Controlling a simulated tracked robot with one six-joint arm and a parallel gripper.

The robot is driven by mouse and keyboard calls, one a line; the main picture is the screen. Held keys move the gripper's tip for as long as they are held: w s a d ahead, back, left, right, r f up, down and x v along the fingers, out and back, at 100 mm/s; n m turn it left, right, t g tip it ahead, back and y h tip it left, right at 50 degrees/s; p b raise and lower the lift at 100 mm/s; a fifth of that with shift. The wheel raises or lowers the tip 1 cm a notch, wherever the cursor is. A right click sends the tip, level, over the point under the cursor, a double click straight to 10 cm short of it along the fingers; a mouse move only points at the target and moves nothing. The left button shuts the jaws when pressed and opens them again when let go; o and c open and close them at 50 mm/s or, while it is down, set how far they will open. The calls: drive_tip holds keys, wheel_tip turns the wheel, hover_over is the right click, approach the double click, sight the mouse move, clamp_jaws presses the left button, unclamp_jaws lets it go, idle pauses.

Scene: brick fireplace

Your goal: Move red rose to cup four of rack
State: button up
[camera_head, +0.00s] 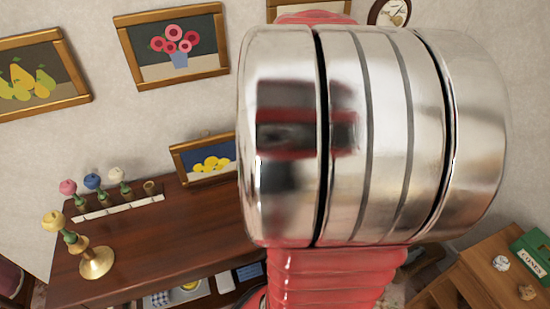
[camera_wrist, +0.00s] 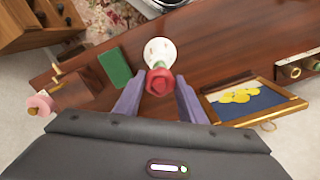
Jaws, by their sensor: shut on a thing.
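The red rose (camera_wrist: 159,82) is between the purple fingertips of my gripper (camera_wrist: 158,88) in the wrist view. The gripper is shut on it. In the head view my arm fills the middle and right, and neither the gripper nor the red rose shows. The white rack (camera_head: 118,208) stands on the mantel at left. Its cups hold a pink rose (camera_head: 68,187), a blue rose (camera_head: 92,181) and a white rose (camera_head: 117,174). The cup (camera_head: 150,186) at its right end is empty. The rack's end (camera_wrist: 297,68) shows at the wrist view's right edge.
A yellow rose (camera_head: 53,221) stands in a brass holder (camera_head: 97,262) at the mantel's left front. A framed lemon picture (camera_wrist: 243,100) is close right of my gripper. A round white object (camera_wrist: 160,50) lies just beyond the rose. A green item (camera_wrist: 115,67) is left.

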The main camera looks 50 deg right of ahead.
drive_tip(key=shift+c, duration=1.2)
drive_tip(key=shift+r, duration=1.6)
drive_tip(key=shift+r, duration=0.7)
idle(1.5)
